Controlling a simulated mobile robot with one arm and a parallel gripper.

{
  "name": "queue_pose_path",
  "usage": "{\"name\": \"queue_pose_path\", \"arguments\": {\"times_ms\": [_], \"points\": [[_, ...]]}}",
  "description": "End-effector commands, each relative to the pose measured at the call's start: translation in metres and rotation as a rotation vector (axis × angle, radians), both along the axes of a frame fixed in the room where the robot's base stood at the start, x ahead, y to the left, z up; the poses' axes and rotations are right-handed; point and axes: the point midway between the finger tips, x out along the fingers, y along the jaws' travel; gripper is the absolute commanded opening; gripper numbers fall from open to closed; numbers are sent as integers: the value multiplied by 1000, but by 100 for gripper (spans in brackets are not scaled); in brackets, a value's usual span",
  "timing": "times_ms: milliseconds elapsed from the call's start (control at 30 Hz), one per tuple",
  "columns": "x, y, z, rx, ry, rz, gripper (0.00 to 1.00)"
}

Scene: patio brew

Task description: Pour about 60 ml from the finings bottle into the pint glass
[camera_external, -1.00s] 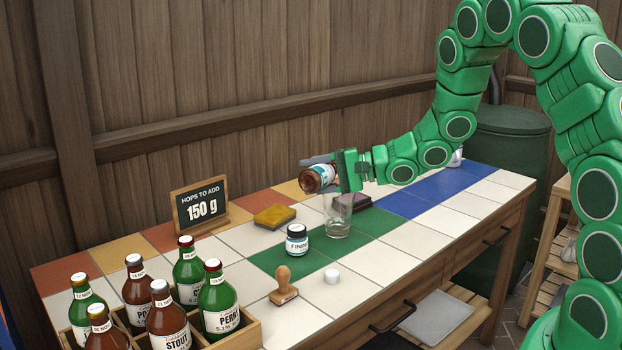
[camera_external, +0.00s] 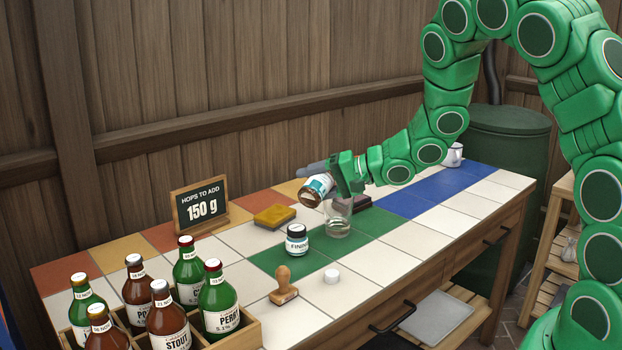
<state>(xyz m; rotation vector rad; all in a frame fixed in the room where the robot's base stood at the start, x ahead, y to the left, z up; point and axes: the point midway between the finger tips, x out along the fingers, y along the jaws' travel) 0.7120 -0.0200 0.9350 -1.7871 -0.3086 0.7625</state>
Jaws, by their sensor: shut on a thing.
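My gripper (camera_external: 326,176) is shut on a small brown bottle (camera_external: 319,188) with a white and blue label I cannot read. The bottle is tilted, its lower left end pointing down and left, above the table. The clear pint glass (camera_external: 338,222) stands upright just below my gripper; the bottle's low end appears up and left of its rim. I see no clear stream, and any liquid level in the glass is hard to tell. A small jar with a dark lid and a label starting "FINI" (camera_external: 297,241) stands upright left of the glass.
A yellow sponge-like block (camera_external: 274,216), a sign reading 150 g (camera_external: 201,206), a wooden stamp (camera_external: 283,286) and a white cap-like disc (camera_external: 332,276) are on the tiled table. A dark pad lies behind the glass. A crate of bottles (camera_external: 250,338) fills the near left. A white mug (camera_external: 453,156) stands far right.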

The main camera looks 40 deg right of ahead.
Motion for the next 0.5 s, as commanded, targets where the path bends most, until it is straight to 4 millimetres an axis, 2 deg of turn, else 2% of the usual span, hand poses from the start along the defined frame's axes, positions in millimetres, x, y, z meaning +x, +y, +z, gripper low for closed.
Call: {"name": "queue_pose_path", "arguments": {"times_ms": [67,500], "points": [[-1,1,-5,-26,-7,1,20],[0,0,-3,-61,-21,0,20]]}}
